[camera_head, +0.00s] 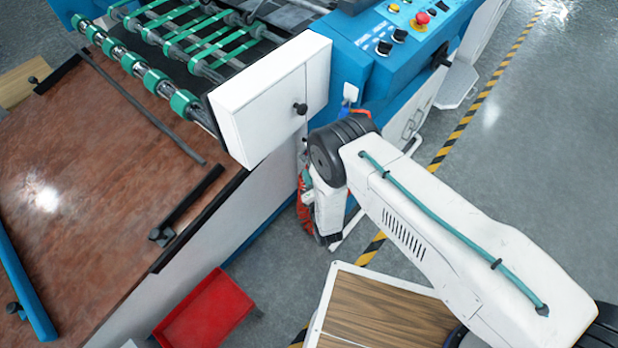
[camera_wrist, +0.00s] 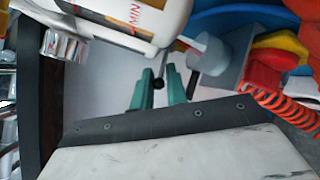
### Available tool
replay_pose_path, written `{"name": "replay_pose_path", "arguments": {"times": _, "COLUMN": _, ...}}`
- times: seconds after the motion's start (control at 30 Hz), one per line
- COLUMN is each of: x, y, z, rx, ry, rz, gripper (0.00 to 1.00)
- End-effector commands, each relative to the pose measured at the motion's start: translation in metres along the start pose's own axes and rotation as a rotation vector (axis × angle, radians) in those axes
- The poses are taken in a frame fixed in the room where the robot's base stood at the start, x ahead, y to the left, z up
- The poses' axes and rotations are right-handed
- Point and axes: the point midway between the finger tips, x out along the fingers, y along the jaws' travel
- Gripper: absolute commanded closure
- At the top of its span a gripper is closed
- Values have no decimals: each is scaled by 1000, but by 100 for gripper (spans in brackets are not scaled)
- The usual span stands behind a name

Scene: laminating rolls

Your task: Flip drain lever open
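The fingers are apart, and I cannot tell whether either touches the knob. In the head view my wrist (camera_head: 330,205) reaches down beside the machine's side, and the fingers and lever are hidden there.
Red coiled hose (camera_wrist: 288,108) and a grey fitting (camera_wrist: 215,55) crowd the right of the wrist view. A chrome part (camera_wrist: 65,42) is at left. In the head view, the white machine cover (camera_head: 262,105) is close to my arm; a red bin (camera_head: 207,312) stands on the floor.

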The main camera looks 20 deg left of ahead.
Motion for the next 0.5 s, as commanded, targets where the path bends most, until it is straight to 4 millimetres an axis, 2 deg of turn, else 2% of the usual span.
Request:
{"name": "replay_pose_path", "arguments": {"times": 0.17, "x": 0, "y": -1, "z": 2, "rx": -1, "ry": 16, "rz": 13, "gripper": 100}}
{"name": "replay_pose_path", "arguments": {"times": 0.5, "x": -5, "y": -6, "z": 10, "rx": -1, "ry": 181, "rz": 127, "gripper": 100}}
